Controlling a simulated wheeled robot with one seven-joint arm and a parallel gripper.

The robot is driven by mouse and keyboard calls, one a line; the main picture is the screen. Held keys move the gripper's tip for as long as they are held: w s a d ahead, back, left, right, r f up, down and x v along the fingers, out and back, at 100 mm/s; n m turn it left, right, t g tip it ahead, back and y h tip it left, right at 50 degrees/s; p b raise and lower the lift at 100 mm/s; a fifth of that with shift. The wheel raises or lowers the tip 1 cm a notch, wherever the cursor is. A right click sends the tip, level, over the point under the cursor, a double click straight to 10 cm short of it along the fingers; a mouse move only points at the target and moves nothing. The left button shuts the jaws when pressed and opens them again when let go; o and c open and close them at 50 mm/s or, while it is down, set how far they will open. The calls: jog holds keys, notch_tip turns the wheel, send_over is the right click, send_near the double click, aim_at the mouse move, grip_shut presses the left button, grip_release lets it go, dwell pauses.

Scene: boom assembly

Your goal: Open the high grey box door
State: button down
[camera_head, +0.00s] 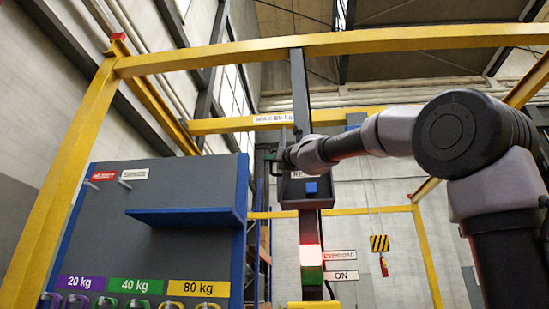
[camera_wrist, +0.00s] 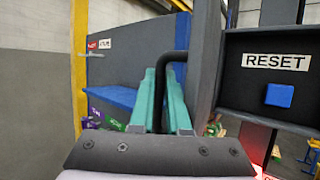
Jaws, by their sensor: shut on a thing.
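The high grey box (camera_head: 292,193) is on the dark post in the middle of the head view. Its inside shows, with a blue button and a RESET label; it also shows at the right of the wrist view (camera_wrist: 240,75). The grey box door (camera_wrist: 206,65) stands open, seen nearly edge-on at the box's left side. My gripper (camera_wrist: 165,75) has its green fingers shut on the black door handle (camera_wrist: 172,54). In the head view my gripper (camera_head: 278,158) is small and partly hidden by my wrist.
A grey panel with a blue shelf (camera_head: 185,217) and weight labels stands at left. A red and green light (camera_head: 311,263) sits lower on the post. Yellow beams (camera_head: 330,43) frame the area. A striped hook block (camera_head: 379,243) hangs at right.

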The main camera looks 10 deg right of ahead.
jog(key=shift+s+a+r+y, duration=0.1)
jog(key=shift+a+r+y, duration=0.1)
jog(key=shift+a, duration=0.2)
jog(key=shift+s+a+r+y, duration=0.1)
jog(key=shift+a+y, duration=0.1)
jog(key=shift+a, duration=0.15)
jog(key=c, duration=1.2)
grip_release()
jog(key=shift+o, duration=0.2)
jog(key=v, duration=1.1)
jog(key=shift+d+h, duration=0.4)
jog(key=shift+w+f, duration=0.1)
jog(key=shift+f, duration=0.1)
